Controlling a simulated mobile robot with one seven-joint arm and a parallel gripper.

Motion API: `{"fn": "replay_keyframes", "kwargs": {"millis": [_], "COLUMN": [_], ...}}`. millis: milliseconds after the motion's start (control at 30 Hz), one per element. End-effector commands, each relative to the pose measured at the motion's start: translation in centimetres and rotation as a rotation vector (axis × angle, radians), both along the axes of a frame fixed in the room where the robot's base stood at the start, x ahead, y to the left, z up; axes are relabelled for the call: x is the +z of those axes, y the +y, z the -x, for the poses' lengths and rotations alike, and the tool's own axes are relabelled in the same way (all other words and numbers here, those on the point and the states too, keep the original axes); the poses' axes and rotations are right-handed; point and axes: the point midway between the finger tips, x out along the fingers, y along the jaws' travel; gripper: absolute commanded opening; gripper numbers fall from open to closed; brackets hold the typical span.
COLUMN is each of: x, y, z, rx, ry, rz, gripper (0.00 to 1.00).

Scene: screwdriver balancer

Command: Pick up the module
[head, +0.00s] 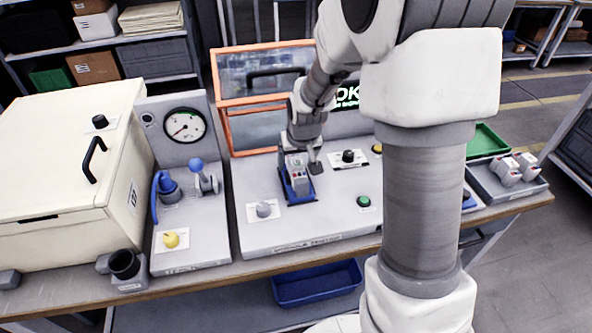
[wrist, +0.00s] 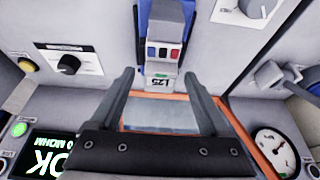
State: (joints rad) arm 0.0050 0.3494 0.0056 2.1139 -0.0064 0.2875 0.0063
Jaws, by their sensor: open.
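The module is a light grey block with small red and blue parts on its face. It stands in a blue cradle (head: 299,193) on the middle panel, and the module (head: 296,172) is partly hidden by my arm. In the wrist view the module (wrist: 164,35) is at the top centre, with a green mark and a printed label on its near end. My gripper (wrist: 159,76) is open, its two fingers on either side of the module's near end. I cannot tell whether they touch it. In the head view my gripper (head: 304,160) is just above the module.
Two similar modules (head: 516,168) lie in a grey tray at the right, beside a green tray (head: 487,141). An orange-framed clear cover (head: 262,75) stands open behind. Knobs surround the cradle, including a green button (head: 363,201). A gauge (head: 185,125) stands left.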

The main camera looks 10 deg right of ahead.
Motion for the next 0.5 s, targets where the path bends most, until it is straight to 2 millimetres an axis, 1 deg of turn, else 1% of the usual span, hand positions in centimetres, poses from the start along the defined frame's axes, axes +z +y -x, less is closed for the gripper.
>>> {"fn": "replay_keyframes", "kwargs": {"millis": [33, 133, 400, 433, 500], "x": [-0.68, -1.40, -1.54, -1.54, -1.55], "y": [-0.01, -0.01, -0.02, -0.01, -0.01], "z": [-0.32, -0.62, -0.77, -0.77, -0.76], "rx": [0.000, 0.000, 0.000, 0.000, 0.000], "ry": [0.000, 0.000, -0.002, -0.002, -0.002], "rz": [0.000, 0.000, 0.000, 0.000, 0.000], "gripper": [0.80, 0.80, 0.80, 0.76, 0.64]}}
